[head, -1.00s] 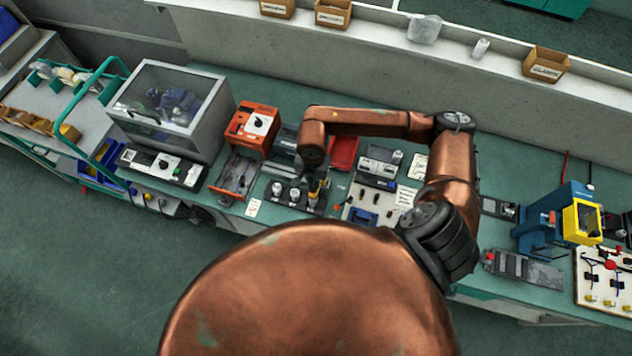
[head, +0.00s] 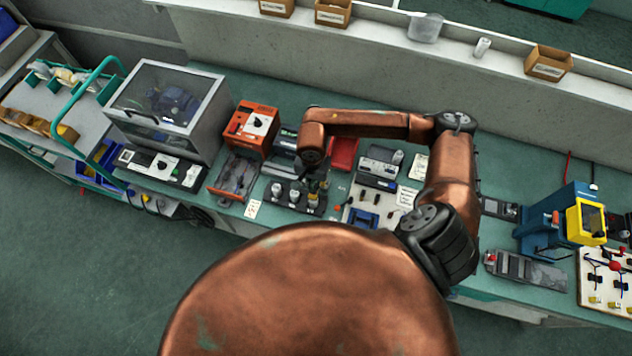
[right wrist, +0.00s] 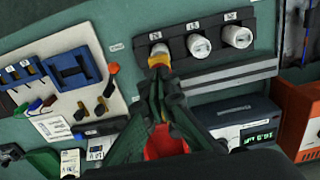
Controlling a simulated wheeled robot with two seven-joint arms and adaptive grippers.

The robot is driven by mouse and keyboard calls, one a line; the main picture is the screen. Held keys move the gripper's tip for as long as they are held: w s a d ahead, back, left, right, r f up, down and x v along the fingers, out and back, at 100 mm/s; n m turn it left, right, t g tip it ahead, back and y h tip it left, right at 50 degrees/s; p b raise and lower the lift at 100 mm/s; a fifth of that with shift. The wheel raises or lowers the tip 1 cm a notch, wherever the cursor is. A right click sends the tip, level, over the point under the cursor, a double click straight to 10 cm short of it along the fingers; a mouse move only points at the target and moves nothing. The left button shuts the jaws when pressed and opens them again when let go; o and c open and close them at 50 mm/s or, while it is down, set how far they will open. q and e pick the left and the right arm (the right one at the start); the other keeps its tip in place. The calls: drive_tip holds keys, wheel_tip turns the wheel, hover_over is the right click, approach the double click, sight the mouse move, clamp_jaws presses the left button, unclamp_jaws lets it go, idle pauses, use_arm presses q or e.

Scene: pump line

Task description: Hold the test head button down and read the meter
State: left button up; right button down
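My right gripper (right wrist: 162,82) points at the left place of a dark rack (right wrist: 217,56) in the right wrist view. Its dark green fingers close in on a yellow-banded piece (right wrist: 158,61) with a pale top, which seems to stand in that place. In the head view my right gripper (head: 320,184) is small and partly hidden by my arm, over the right end of the rack. A meter box with lit green digits (right wrist: 258,137) stands beside the fingers; the digits are too small to read. I cannot pick out a button. My left gripper is not in view.
Two white round pieces (right wrist: 198,46) (right wrist: 237,36) sit in the rack beside the yellow-banded piece. A red tray (head: 343,153) lies behind my gripper. An orange box (head: 252,128) and a clear-topped case (head: 168,105) stand left. A panel with switches (right wrist: 68,80) is close by.

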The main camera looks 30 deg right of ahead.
drive_tip(key=shift+f+b, duration=0.1)
drive_tip(key=shift+b, duration=0.2)
idle(1.1)
drive_tip(key=shift+r+p, duration=1.15)
drive_tip(key=shift+r, duration=2.4)
